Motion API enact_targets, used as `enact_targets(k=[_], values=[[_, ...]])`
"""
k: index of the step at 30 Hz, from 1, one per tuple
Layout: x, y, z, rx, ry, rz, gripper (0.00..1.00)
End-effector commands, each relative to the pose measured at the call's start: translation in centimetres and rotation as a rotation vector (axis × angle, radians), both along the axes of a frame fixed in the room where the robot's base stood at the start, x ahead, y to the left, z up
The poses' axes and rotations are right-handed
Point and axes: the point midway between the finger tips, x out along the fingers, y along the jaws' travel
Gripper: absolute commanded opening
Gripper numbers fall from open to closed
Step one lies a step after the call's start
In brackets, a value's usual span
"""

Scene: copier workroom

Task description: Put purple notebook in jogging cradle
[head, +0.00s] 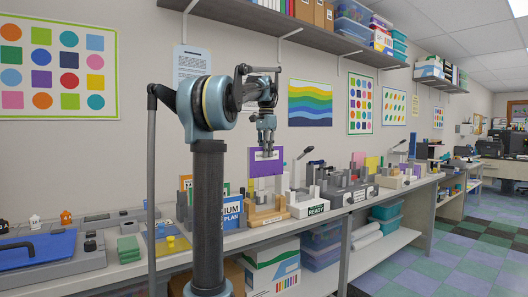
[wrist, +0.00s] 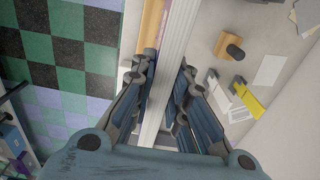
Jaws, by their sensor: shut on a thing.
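The purple notebook (head: 267,168) is upright in the head view, with a pale label near its top. My gripper (head: 265,150) points down and is shut on its top edge. In the wrist view, my gripper (wrist: 160,100) has its fingers on both sides of the notebook's pale ribbed page edge (wrist: 172,65). The notebook's lower end is just above or behind a tan wooden stand (head: 265,217); I cannot tell whether they touch. I cannot tell for sure which holder is the jogging cradle.
A white tray marked READY (head: 310,208) stands right of the wooden stand. A grey holder with upright posts (head: 350,196) is farther right. Upright orange and blue folders (head: 231,213) stand to the left. A blue board (head: 38,250) lies at the far left. A shelf (head: 300,28) hangs above.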

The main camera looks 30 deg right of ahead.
Motion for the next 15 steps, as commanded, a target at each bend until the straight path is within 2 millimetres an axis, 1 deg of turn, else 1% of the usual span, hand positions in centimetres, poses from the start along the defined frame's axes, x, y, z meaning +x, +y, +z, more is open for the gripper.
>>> enact_targets(k=[15], values=[[0.0,0.0,-4.2,0.000,0.000,0.000,0.00]])
